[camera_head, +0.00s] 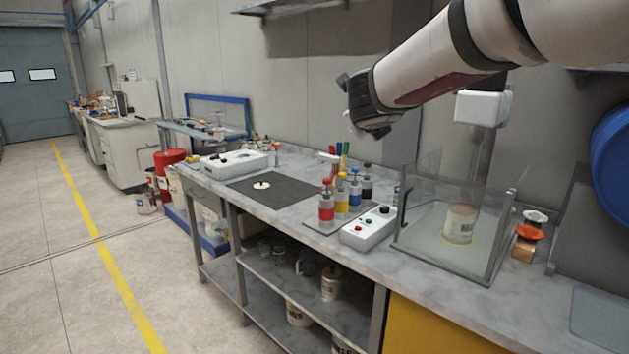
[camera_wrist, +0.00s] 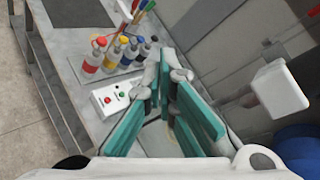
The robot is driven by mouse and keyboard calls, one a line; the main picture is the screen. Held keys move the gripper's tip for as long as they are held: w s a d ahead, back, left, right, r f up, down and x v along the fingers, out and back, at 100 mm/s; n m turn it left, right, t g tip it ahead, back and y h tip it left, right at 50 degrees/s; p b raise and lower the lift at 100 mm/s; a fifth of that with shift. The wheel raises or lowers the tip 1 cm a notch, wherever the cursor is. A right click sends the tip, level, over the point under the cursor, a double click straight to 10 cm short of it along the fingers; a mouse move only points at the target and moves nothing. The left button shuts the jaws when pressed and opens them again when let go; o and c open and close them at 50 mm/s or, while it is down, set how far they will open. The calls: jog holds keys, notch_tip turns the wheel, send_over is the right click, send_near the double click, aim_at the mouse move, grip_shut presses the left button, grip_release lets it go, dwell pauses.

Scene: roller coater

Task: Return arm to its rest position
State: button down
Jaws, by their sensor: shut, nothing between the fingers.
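My arm (camera_head: 470,55) reaches in from the upper right of the head view, above the bench. My gripper (camera_head: 359,122) hangs at its end in the air, clear of the bench top and in front of the back wall. In the wrist view my gripper (camera_wrist: 166,78) shows its teal-padded fingers, shut with nothing held. The fingers partly cover the glass enclosure and the bench in that view.
Below stand several colored bottles (camera_head: 340,198), a white button box (camera_head: 368,229) and a glass enclosure (camera_head: 420,247) holding a white can (camera_head: 460,223). A dark mat (camera_head: 285,192) lies left. A blue drum (camera_head: 612,150) is at right. The floor aisle (camera_head: 60,270) is clear.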

jog(key=s+a+n+g+y, duration=0.1)
jog(key=s+a+n+y, duration=0.15)
jog(key=s+n, duration=0.55)
jog(key=s+a+n+g+y, duration=0.1)
jog(key=s+n+y, duration=0.3)
jog(key=s+n, duration=0.5)
jog(key=s+d+f+n+g+h, duration=0.1)
jog(key=s+d+f+n+g, duration=0.1)
jog(key=s, duration=0.7)
jog(key=s+d+f+n+g+h, duration=0.2)
jog(key=s+d+f+n, duration=0.3)
jog(key=s+f, duration=0.4)
jog(key=s+d+f+n+g+h, duration=0.1)
jog(key=s+d+f+n+g, duration=0.2)
jog(key=s, duration=0.7)
notch_tip(320, 180, down, 2)
jog(key=n+g, duration=0.1)
jog(key=n, duration=0.2)
jog(key=shift+d+f+p, duration=0.2)
jog(key=shift+d+p, duration=0.1)
jog(key=shift+d, duration=0.05)
